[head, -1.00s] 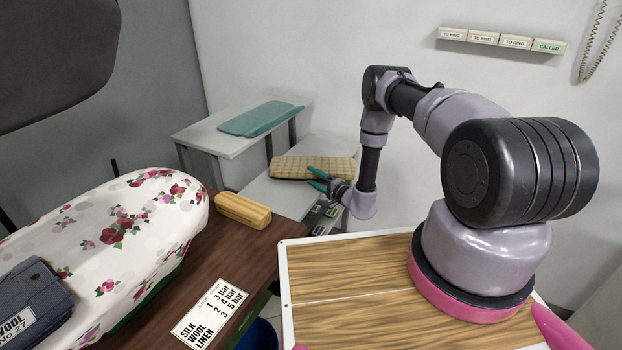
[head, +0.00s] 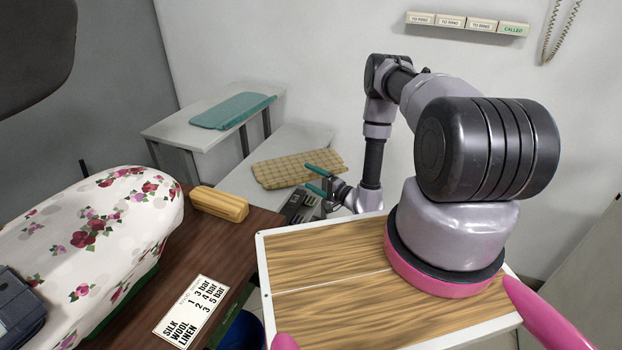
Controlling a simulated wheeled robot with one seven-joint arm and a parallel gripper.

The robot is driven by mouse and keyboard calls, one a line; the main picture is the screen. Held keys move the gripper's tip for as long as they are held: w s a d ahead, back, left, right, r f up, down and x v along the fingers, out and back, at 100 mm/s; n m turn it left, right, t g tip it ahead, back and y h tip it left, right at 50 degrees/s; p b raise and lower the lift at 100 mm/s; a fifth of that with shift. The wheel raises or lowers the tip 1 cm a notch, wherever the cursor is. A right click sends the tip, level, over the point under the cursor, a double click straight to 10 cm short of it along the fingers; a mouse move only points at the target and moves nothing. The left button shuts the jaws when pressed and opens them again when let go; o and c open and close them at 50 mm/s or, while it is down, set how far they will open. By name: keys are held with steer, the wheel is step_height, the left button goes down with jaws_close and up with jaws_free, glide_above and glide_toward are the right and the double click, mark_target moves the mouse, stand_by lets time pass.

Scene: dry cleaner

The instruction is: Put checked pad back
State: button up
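The checked pad (head: 285,170) is a tan, thin, long pad in the head view. It lies on the low pale shelf (head: 237,186) behind the dark table, its right end angled towards the wall. My gripper (head: 309,178) has teal fingers and is at the right part of the pad's front edge. Its two fingers stand apart, with no object clearly gripped between them. Whether a finger still touches the pad cannot be told at this size.
A teal pad (head: 233,110) lies on the higher white stand (head: 165,133) at the left. A yellowish block (head: 219,204), a floral pressing board (head: 90,235) and a settings card (head: 190,311) are on the dark table (head: 225,245). A dark keyed device (head: 299,206) sits below my gripper.

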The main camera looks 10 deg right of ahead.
steer(key=v, duration=1)
steer(key=shift+s+d, duration=0.2)
steer(key=shift+s, duration=0.15)
steer(key=shift+r, duration=0.1)
